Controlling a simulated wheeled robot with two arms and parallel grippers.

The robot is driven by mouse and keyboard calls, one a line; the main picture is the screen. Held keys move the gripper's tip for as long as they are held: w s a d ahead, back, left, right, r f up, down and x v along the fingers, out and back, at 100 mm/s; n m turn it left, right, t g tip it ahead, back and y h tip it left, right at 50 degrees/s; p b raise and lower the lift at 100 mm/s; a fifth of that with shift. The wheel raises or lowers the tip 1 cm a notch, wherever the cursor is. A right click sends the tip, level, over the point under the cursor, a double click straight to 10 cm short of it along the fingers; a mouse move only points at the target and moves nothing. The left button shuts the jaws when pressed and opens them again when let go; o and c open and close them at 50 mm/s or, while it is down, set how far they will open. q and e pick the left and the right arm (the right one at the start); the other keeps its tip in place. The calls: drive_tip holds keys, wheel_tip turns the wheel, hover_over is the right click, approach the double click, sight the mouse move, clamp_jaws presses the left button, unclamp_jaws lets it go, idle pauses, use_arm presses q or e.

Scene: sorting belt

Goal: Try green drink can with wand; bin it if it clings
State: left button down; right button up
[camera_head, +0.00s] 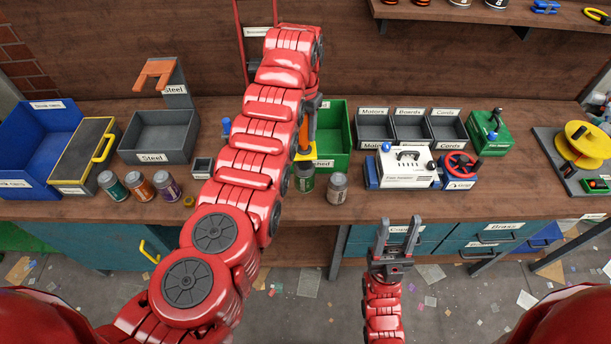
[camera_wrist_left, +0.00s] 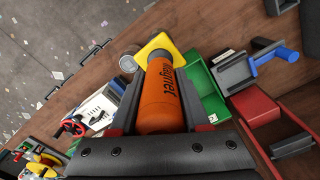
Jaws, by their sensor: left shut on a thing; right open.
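My left gripper (camera_wrist_left: 160,115) is shut on the orange wand (camera_wrist_left: 163,90), labelled "Magnet"; its yellow head (camera_wrist_left: 160,47) points away from the gripper. In the head view the wand (camera_head: 304,137) is partly hidden by my left arm and stands over the green drink can (camera_head: 304,182). The can is upright on the bench, its top partly covered by the wand's head; I cannot tell whether they touch. A grey steel bin (camera_head: 130,156) labelled "Steel" is at the left. My right gripper (camera_head: 398,228) is open and empty in front of the bench.
A silver can (camera_head: 338,189) stands just right of the green one. Teal (camera_head: 114,188), orange (camera_head: 140,187) and purple (camera_head: 168,188) cans stand at the left. A blue bin (camera_head: 22,150) is far left, a green tray (camera_head: 337,130) behind the wand.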

use_arm(q)
drive_tip(key=shift+r, duration=0.1)
drive_tip(key=shift+r, duration=1.2)
wheel_tip(320, 180, up, 5)
drive_tip(key=shift+r, duration=0.1)
drive_tip(key=shift+r+p, duration=1.05)
drive_tip(key=shift+r, duration=0.5)
drive_tip(key=shift+f, duration=0.1)
